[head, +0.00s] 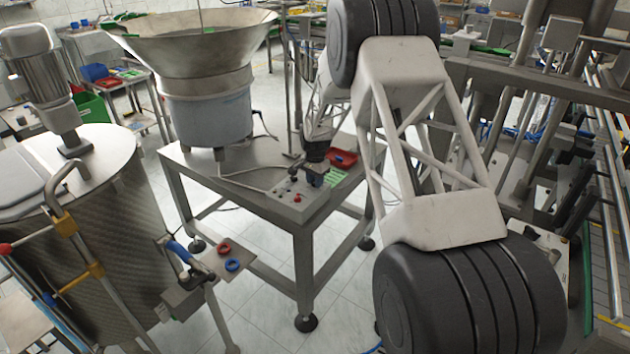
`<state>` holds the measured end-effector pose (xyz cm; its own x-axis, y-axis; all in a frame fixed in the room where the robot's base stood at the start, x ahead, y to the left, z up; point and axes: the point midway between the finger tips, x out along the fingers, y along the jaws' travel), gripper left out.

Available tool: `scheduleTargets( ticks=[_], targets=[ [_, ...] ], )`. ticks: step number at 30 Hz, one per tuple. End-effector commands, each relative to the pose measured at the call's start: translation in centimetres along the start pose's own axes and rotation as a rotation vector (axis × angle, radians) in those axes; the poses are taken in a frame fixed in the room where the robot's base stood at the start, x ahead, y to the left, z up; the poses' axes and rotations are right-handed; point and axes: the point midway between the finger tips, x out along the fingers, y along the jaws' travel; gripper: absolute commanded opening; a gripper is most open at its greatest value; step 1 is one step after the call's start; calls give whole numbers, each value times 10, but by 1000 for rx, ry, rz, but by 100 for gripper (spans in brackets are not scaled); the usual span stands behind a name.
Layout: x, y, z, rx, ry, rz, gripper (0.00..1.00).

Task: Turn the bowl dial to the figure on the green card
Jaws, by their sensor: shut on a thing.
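The bowl feeder (205,85) is a wide steel bowl on a blue-grey drum, standing on a steel table (240,165). A grey control box (284,209) with small red buttons sits at the table's front right corner. My gripper (313,176) points down at the rear right of this box and is shut on what appears to be the bowl dial. The gripper hides the dial, so its setting cannot be read. A green card (336,177) lies just right of the gripper; its figure is too small to read.
A red tray (343,158) lies behind the green card. A lidded vat (90,235) stands at left, with a small plate (222,262) bearing a red ring and a blue ring. Steel machinery fills the right side. My arm covers much of the centre right.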

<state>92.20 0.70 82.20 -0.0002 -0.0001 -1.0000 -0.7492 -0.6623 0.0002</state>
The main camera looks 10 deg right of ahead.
Motion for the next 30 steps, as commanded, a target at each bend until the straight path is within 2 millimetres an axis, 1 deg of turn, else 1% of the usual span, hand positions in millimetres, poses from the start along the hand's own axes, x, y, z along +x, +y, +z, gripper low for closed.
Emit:
scheduleTargets(
  ticks=[6,15,21,30],
  targets=[
    [-1,-1,-1,187,1,-2,4],
    [-1,0,-1,354,1,-2,4],
    [-1,0,-1,393,1,-2,4],
    [-2,0,-1,399,1,-2,4]
  ],
)
